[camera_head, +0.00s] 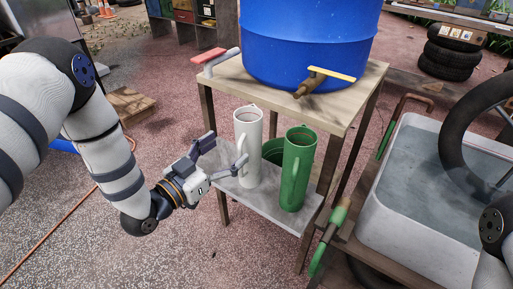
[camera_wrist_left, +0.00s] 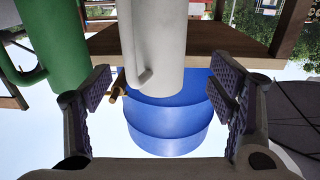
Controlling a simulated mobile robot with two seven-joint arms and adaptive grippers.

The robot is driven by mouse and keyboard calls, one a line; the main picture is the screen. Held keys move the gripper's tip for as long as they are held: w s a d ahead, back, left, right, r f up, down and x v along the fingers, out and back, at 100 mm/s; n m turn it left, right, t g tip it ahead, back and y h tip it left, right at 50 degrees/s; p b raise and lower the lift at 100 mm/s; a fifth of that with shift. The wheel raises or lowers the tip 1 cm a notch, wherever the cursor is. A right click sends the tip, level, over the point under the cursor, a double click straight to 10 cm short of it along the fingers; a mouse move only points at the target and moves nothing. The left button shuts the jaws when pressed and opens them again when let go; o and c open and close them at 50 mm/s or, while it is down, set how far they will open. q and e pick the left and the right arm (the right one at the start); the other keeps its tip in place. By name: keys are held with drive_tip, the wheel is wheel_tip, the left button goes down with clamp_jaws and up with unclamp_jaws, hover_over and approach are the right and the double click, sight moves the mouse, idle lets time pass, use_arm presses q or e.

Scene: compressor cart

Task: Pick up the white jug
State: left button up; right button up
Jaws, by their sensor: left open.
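The white jug (camera_head: 249,140) stands upright on the lower grey shelf (camera_head: 255,205) of a wooden stand, left of a green jug (camera_head: 297,170). My left gripper (camera_head: 224,153) is open at the left side of the white jug, its fingers pointing toward it. In the left wrist view, which looks inverted, the white jug (camera_wrist_left: 155,40) is centred ahead of the open left fingers (camera_wrist_left: 160,95). Its handle faces the gripper. Clear gaps show on both sides, and I see no contact. My right gripper is not in view.
A blue barrel (camera_head: 305,45) with a brass tap (camera_head: 312,82) stands on the upper board (camera_head: 335,108), above the jugs. The green jug stands close beside the white one. A grey water-filled tub (camera_head: 430,180) is at right. Paved floor (camera_head: 120,250) is open at left.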

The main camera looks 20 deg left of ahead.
sight(247, 134)
use_arm(q)
drive_tip(key=x, duration=0.8)
drive_tip(key=shift+w+d+f+b, duration=0.1)
drive_tip(key=shift+w+f+b, duration=0.1)
drive_tip(key=shift+b, duration=0.15)
drive_tip(key=shift+s, duration=0.1)
drive_tip(key=c, duration=1.6)
drive_tip(key=shift+r, duration=0.1)
